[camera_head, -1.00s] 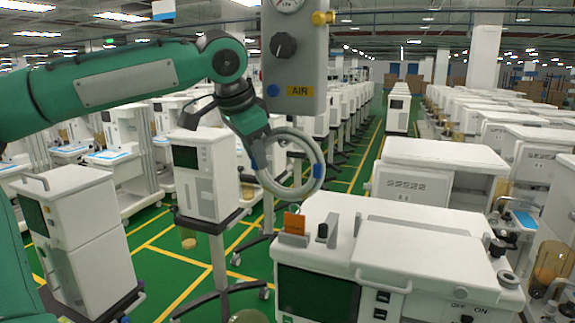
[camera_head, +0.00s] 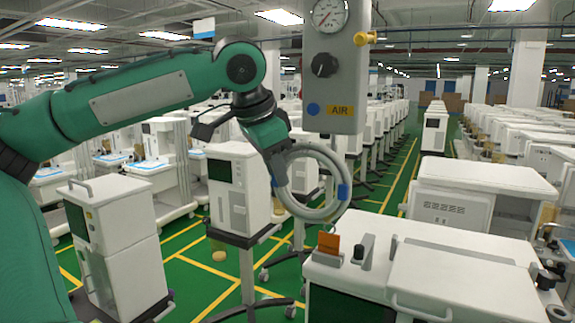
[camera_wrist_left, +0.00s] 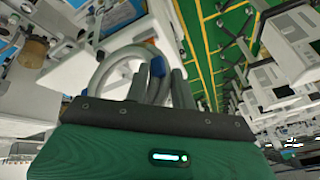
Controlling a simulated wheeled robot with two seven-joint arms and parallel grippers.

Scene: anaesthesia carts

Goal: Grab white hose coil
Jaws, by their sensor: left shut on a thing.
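The white hose coil (camera_head: 343,170) is a grey-white ring with blue bands. It hangs in the air in front of the grey AIR panel's lower edge and above the nearest white cart. My left gripper (camera_head: 280,181) reaches in from the left and is shut on the coil's left side. In the left wrist view, the coil (camera_wrist_left: 106,61) arches up beside the dark fingers (camera_wrist_left: 160,86) of my gripper, with a blue band near its top. The fingers hide part of the ring. My right gripper is in neither view.
The AIR panel (camera_head: 337,92) has a gauge, a black knob and a yellow fitting. A white cart top (camera_head: 460,262) with an orange tag (camera_head: 328,243) lies below the coil. Rows of white machines fill the hall. A green aisle (camera_head: 398,180) runs back between them.

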